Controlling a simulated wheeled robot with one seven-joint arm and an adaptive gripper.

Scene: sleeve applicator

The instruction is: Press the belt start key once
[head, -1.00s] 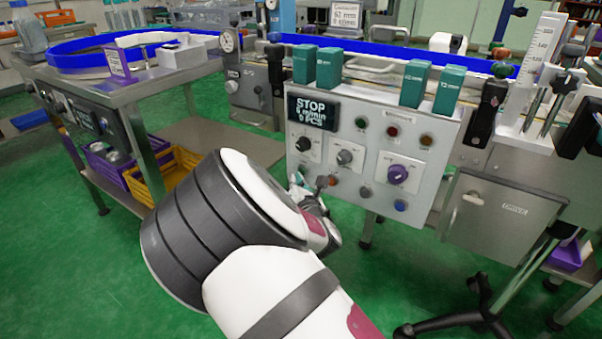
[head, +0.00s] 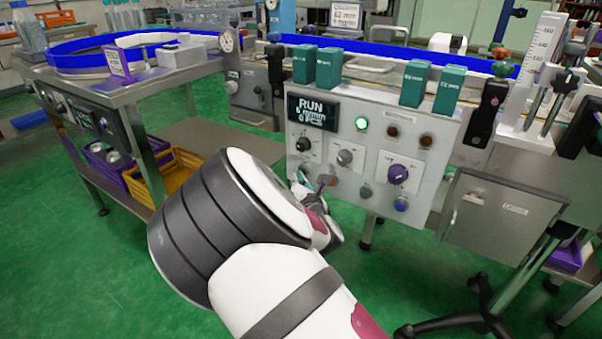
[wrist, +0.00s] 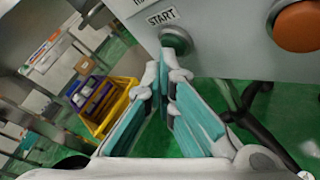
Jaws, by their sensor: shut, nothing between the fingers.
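The green start key (wrist: 176,40) sits under a START label (wrist: 162,17) on the grey control panel (head: 372,140). In the wrist view my gripper (wrist: 168,72) is shut and empty, its fingertips together right at the lower edge of the key. Whether they touch it I cannot tell. In the head view my arm hides the key and most of the gripper. The panel's display (head: 312,110) reads RUN, and a green lamp (head: 361,124) is lit.
An orange button (wrist: 298,27) is right of the key. Several knobs, including a purple one (head: 398,174), and a blue button (head: 401,204) are on the panel. Teal cartons (head: 328,68) stand on its top. A steel table (head: 130,92) with crates beneath is at left.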

